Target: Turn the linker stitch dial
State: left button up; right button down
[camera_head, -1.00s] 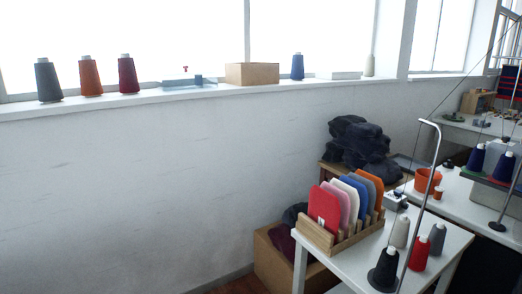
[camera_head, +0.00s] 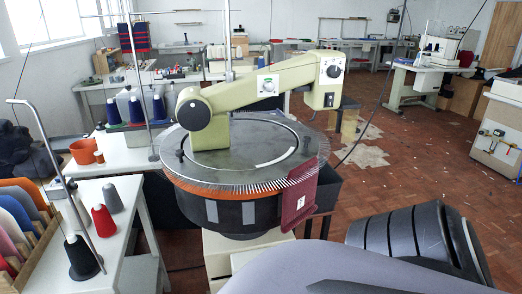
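The linker (camera_head: 245,150) stands in the middle of the view, with a round dark bed ringed by fine points. Its pale green arm (camera_head: 285,77) reaches over the bed to the right. I cannot read the marks on either, so which one is the stitch dial is unclear. Neither gripper shows in the view.
A dark red fabric piece (camera_head: 300,196) hangs at the bed's front right edge. A white table (camera_head: 120,240) with yarn cones and a thin metal stand is close on the left. Workbenches line the back. Brick-coloured floor (camera_head: 420,150) is open to the right.

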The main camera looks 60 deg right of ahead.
aim_at(334, 71)
jog(key=z, duration=1.8)
